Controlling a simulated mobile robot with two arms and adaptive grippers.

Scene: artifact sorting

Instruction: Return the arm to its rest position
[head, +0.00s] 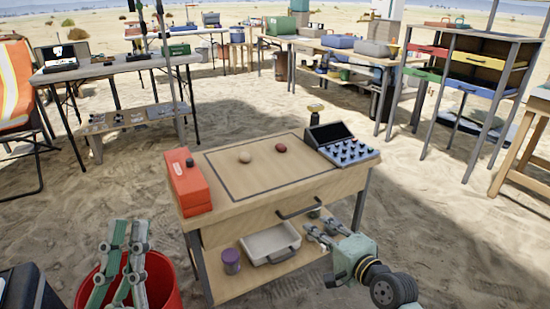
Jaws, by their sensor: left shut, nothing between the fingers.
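My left gripper (128,232) is at the lower left, grey-green, with its fingers pointing up in front of a red bucket. It is shut and holds nothing. My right gripper (318,230) is at the front right corner of the wooden worktable (233,222), beside its drawer handle. Its fingers look apart, with nothing seen between them. Its arm comes in from the lower right. The tabletop carries a round beige object (245,156) and a dark red object (281,148) inside a dark outlined rectangle.
A red box (187,184) stands on the table's left end and a keypad device (345,146) on its right. A grey tray (270,243) and a purple jar (231,261) are on the lower shelf. The red bucket (168,283) stands at lower left. Sand is clear right of the table.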

